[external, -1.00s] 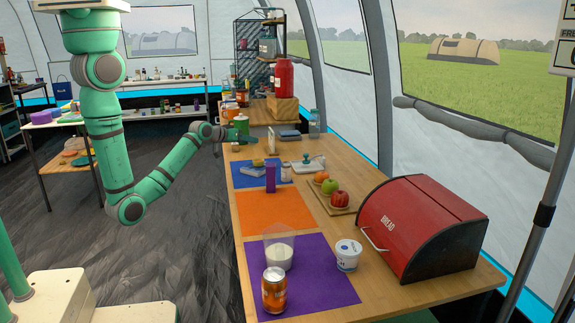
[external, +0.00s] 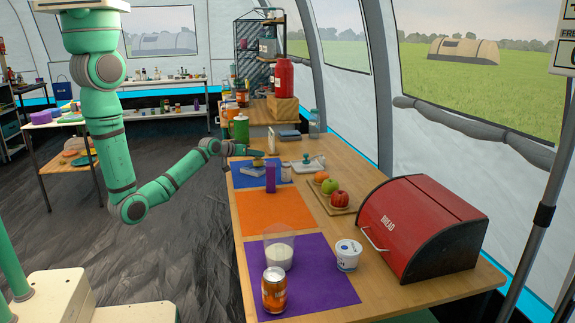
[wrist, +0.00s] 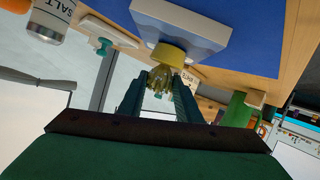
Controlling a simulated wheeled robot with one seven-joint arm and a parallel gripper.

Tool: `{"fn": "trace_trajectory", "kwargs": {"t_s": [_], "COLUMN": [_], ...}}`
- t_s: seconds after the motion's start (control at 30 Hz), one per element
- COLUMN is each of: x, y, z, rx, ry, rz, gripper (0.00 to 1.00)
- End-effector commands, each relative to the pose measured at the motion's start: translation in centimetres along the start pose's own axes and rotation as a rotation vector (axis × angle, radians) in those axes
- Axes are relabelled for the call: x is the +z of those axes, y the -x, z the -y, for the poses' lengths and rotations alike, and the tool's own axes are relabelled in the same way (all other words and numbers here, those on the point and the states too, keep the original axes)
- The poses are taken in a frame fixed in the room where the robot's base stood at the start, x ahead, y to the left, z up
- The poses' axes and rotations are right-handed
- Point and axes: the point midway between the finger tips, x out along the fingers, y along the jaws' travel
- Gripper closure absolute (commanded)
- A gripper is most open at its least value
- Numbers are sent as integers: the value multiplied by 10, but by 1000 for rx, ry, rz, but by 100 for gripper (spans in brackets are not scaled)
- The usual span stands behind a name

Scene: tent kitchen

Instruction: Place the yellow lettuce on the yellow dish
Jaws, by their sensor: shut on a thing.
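My gripper (wrist: 160,76) is shut on a pale yellow, crinkled piece that looks like the yellow lettuce (wrist: 158,80). In the external view my gripper (external: 258,152) is over the far end of the table, close above a small yellowish thing (external: 258,162) on the pale block (external: 250,169). The lettuce cannot be made out there.
The pale block lies on a blue mat (external: 240,180). A purple cup (external: 270,178) and a salt shaker (external: 286,173) stand close by. The orange mat (external: 275,209) is clear.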

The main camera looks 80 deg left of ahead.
Motion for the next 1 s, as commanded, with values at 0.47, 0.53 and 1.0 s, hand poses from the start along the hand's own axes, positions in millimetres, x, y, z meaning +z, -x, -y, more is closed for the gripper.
{"fn": "trace_trajectory", "kwargs": {"t_s": [0.47,0.53,1.0], "x": [1,-1,0], "y": [0,2,84], "z": [0,0,0], "rx": [0,0,-1], "ry": [0,0,-1], "rz": [0,0,1], "gripper": [50,50,50]}}
